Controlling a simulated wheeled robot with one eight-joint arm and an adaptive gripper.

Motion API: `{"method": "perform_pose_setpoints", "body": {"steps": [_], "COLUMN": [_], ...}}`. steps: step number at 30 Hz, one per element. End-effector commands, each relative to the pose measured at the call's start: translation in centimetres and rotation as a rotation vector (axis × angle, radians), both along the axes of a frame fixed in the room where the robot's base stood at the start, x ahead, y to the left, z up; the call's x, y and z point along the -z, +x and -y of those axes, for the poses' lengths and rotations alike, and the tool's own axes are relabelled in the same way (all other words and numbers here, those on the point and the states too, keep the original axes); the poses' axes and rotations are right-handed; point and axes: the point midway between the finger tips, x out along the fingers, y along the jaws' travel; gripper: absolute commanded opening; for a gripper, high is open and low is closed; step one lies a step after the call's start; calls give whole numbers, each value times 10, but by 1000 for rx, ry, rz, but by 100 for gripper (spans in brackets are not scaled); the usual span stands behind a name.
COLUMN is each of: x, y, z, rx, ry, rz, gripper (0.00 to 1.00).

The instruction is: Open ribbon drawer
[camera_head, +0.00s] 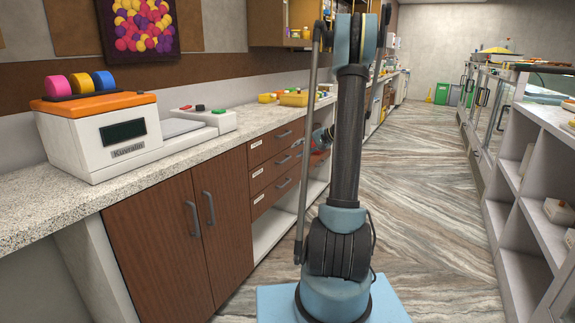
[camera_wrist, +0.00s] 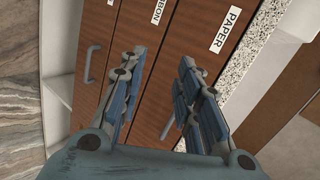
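The ribbon drawer is the middle brown drawer (camera_head: 270,169) of a stack of three under the counter, and its front sits flush. In the wrist view its front (camera_wrist: 150,50) carries a label partly cut off, reading "BON". Its handle (camera_head: 283,160) shows in the head view; in the wrist view it seems hidden behind the left finger. My gripper (camera_wrist: 158,70) is open and empty, its fingers spread in front of the ribbon and paper drawers. In the head view my gripper (camera_head: 314,145) is close to the drawer fronts, partly hidden by my arm.
The drawer labelled "PAPER" (camera_wrist: 205,50) is above, and a lower drawer handle (camera_wrist: 88,62) shows at left in the wrist view. A scale-like machine (camera_head: 105,135) stands on the granite counter (camera_head: 40,205). The floor (camera_head: 430,220) to the right is clear, up to white shelves (camera_head: 515,215).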

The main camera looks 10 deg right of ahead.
Motion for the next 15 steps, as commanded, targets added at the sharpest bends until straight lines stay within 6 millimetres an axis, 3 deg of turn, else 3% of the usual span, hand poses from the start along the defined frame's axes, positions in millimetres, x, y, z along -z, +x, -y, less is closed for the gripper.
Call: {"method": "perform_pose_setpoints", "body": {"steps": [6,15], "x": [33,82], "y": [46,89], "z": [34,78], "rx": [40,89], "ry": [108,248], "rz": [37,90], "gripper": [31,31]}}
